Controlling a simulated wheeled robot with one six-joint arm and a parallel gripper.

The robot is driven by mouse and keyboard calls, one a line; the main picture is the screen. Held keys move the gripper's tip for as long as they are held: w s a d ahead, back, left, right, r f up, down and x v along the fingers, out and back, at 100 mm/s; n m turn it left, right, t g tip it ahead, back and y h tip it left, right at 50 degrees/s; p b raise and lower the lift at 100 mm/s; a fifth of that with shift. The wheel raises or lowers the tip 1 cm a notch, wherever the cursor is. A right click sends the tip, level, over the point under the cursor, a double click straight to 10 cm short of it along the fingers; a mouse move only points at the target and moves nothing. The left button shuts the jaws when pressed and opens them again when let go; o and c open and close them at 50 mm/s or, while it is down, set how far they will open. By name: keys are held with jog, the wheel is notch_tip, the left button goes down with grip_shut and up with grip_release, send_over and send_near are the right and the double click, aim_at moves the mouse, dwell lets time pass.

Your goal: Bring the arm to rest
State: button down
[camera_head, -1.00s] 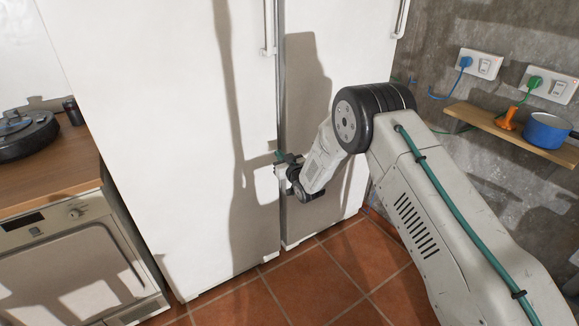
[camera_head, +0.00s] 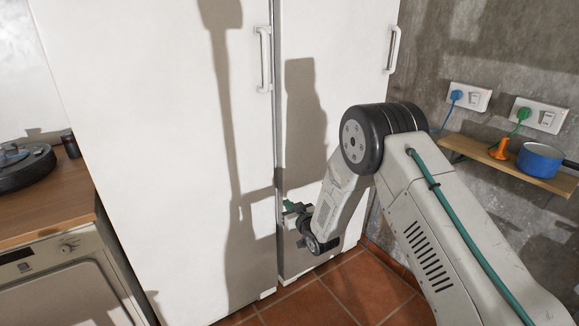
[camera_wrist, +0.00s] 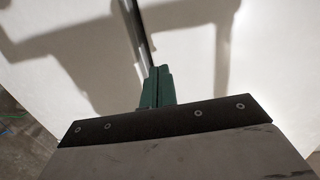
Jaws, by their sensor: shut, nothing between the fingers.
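My gripper (camera_wrist: 156,86) shows in the wrist view as two green fingers held together, with nothing between them. They point towards the white cabinet doors and the dark seam between them. In the head view my gripper (camera_head: 287,205) is small and partly hidden by its own wrist. It is in front of the seam, low on the doors. I cannot tell whether it touches the door. My arm (camera_head: 430,215) reaches in from the lower right and bends down at the black elbow joint.
The tall white left door (camera_head: 160,130) and right door (camera_head: 335,65) are closed, with upright handles. A shelf (camera_head: 545,180) with a blue pot (camera_head: 540,160) and an orange item (camera_head: 499,149) is on the right wall. A wooden counter (camera_head: 50,205) is at left. Tiled floor (camera_head: 365,290) is open below.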

notch_tip(320, 180, down, 7)
jog(key=s+d+g+h, duration=0.2)
jog(key=s+g, duration=0.1)
jog(key=s+d+r+m+g+h, duration=0.1)
jog(key=s+d+r+g+h, duration=0.2)
jog(key=s+d+g, duration=0.25)
jog(key=s+d+r+m+g+h, duration=0.1)
jog(key=s+d+r, duration=0.5)
jog(key=s+r, duration=0.5)
jog(key=s+d+r+m+g+h, duration=0.1)
jog(key=s+d+r+m+g, duration=0.1)
jog(key=s+d+r, duration=0.5)
jog(key=s+d+r+m+g, duration=0.1)
jog(key=s+d+r, duration=0.6)
jog(key=s+r, duration=0.9)
jog(key=s+g, duration=0.1)
jog(key=s, duration=0.9)
jog(key=shift+s+r+m+h, duration=0.4)
